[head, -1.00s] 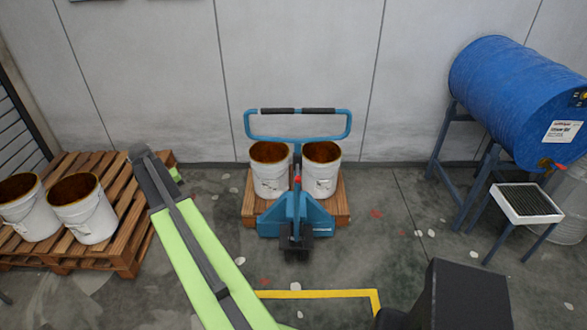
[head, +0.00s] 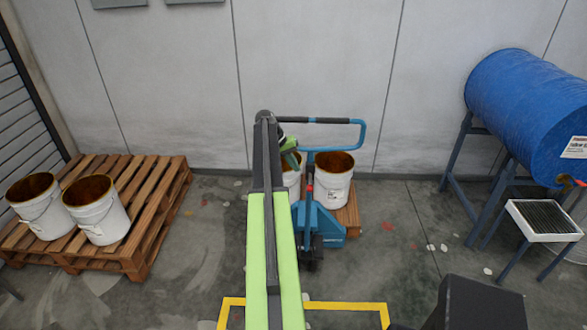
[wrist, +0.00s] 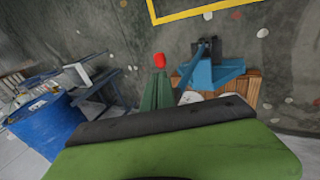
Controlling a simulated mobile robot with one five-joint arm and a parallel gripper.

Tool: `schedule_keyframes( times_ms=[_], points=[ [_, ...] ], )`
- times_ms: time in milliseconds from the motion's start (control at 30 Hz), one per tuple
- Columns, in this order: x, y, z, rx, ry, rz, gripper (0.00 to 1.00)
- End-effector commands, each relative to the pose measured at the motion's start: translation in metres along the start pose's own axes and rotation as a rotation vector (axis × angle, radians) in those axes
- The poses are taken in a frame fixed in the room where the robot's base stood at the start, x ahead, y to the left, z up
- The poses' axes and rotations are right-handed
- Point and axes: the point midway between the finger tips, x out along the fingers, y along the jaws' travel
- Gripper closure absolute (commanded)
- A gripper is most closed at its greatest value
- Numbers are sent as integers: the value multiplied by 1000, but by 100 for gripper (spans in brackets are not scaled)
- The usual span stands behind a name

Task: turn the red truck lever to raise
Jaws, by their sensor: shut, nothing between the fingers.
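The blue pallet truck (head: 330,227) stands against the wall, with its hooped handle (head: 362,135) at the top. The red lever (head: 309,189) shows just right of my arm in the head view. In the wrist view the lever's red knob (wrist: 160,61) appears right at the tips of my gripper (wrist: 158,76); I cannot tell whether they touch. My gripper is shut and empty. In the head view my gripper (head: 291,158) is partly hidden by my arm, over the left side of the truck, which my arm also partly covers.
White buckets (head: 333,181) stand on the truck's pallet (head: 348,217). Another wooden pallet (head: 150,205) with two buckets is at the left. A blue drum (head: 520,110) on a stand and a drip tray (head: 543,220) are at the right. The floor between is mostly clear.

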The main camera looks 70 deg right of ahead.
Motion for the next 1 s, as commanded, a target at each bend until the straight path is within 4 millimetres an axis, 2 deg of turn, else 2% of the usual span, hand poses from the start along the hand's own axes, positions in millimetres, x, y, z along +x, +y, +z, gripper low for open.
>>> schedule_keyframes(
  times_ms=[33,100,300,400,533,767,800,1000],
  points=[
    [21,-5,1,1,-1,0,100],
    [37,-5,1,1,-1,0,100],
    [80,-5,1,1,-1,0,100],
    [94,-3,0,0,0,0,100],
    [101,-1,0,0,0,0,100],
    [99,0,0,0,0,-1,100],
    [100,1,-9,-1,1,-1,100],
    [99,-10,3,0,25,-1,100]
  ],
)
